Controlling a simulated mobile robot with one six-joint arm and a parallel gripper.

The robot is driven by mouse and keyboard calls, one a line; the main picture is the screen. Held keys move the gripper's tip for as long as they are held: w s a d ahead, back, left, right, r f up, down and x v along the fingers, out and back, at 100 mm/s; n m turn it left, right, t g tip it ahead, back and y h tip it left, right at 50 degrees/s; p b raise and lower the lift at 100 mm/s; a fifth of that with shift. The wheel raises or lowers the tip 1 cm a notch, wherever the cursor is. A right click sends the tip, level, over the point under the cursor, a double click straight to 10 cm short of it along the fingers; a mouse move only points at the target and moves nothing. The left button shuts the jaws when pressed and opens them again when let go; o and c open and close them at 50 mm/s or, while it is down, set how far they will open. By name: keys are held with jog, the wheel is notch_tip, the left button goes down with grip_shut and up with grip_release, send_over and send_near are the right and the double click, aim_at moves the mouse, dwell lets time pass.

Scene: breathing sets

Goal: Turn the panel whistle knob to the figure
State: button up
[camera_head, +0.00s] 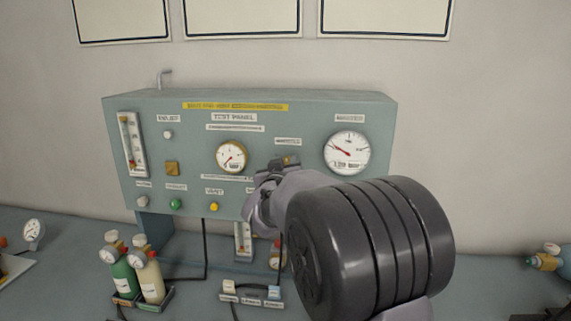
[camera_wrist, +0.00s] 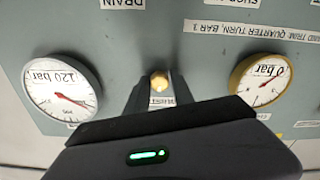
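The whistle knob is a small brass knob (camera_wrist: 160,82) on the blue-grey test panel (camera_head: 190,150). A partly hidden label beside it shows letters of "WHISTLE". My gripper (camera_head: 284,163) is at the panel between the two round gauges. In the wrist view, which is upside down, its two dark fingers (camera_wrist: 160,88) stand apart, one on each side of the knob, with a small gap showing. Its body hides part of the label and panel. The brass-rimmed gauge (camera_head: 231,156) has a red needle; it also shows in the wrist view (camera_wrist: 260,80).
A white gauge (camera_head: 347,152) marked 120 bar is right of my gripper. A yellow knob (camera_head: 214,206) and green knob (camera_head: 176,204) sit low on the panel. Green (camera_head: 124,279) and cream (camera_head: 149,279) cylinders stand on the bench.

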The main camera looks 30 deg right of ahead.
grip_shut()
jog(key=shift+m+b, duration=0.3)
jog(key=shift+f+m+b, duration=0.15)
jog(key=shift+m+b, duration=0.75)
jog(key=shift+b, duration=0.05)
jog(key=m+b, duration=0.3)
jog(key=m, duration=0.1)
jog(key=m+b, duration=0.3)
jog(key=m, duration=0.3)
jog(key=m+b, duration=0.3)
jog(key=m, duration=0.2)
jog(key=shift+m, duration=0.3)
